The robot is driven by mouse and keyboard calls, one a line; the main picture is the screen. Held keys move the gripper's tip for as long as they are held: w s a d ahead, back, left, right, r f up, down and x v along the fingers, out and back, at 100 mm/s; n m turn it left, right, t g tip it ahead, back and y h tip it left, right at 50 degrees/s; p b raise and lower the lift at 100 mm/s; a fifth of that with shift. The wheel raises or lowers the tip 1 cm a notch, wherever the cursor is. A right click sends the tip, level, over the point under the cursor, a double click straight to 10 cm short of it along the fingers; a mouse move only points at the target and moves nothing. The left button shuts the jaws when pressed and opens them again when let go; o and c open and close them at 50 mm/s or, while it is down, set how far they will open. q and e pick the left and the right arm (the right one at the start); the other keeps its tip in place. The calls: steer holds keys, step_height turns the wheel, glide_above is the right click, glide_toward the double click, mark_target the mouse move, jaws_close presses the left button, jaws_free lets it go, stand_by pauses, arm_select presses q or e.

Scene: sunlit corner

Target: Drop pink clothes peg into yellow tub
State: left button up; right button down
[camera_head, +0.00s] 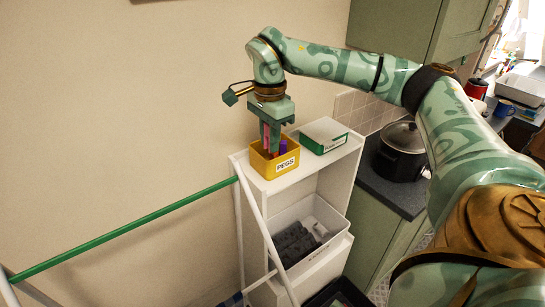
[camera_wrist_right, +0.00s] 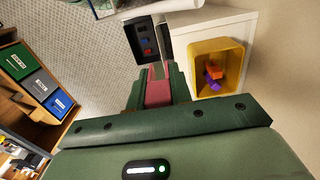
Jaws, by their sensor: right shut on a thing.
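My right gripper (camera_head: 271,122) points down and is shut on the pink clothes peg (camera_head: 265,137). The peg also shows between the fingers in the wrist view (camera_wrist_right: 157,90). The yellow tub (camera_head: 263,170), labelled PEGS, stands on top of the white shelf. In the head view the peg overlaps the tub's back left part; its lower end is hard to make out. In the wrist view the tub (camera_wrist_right: 234,76) is right of the fingers. A purple peg (camera_head: 283,147) and an orange peg (camera_wrist_right: 214,72) are in the tub. My left gripper is out of view.
A green and white box (camera_head: 324,136) lies right of the tub on the white shelf (camera_head: 300,173). A white bin (camera_head: 322,222) with grey things is lower down. A green rail (camera_head: 130,232) runs at the left. A dark cooking pot (camera_head: 400,155) stands on the counter.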

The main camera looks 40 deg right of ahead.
mark_target(265, 151)
steer(key=w+d+f, duration=0.2)
steer(key=w+f, duration=0.1)
steer(key=f, duration=0.1)
steer(key=w+d+f, duration=0.3)
steer(key=w+f, duration=0.1)
steer(key=w+d+f, duration=0.2)
steer(key=w+f, duration=0.2)
steer(key=shift+d+f+p, duration=0.3)
steer(key=shift+f+p, duration=0.1)
steer(key=shift+s, duration=0.1)
steer(key=shift+f+b, duration=0.3)
steer(key=shift+f, duration=0.25)
steer(key=c, duration=1.3)
jaws_free()
steer(key=shift+o, duration=0.2)
steer(key=shift+r, duration=0.1)
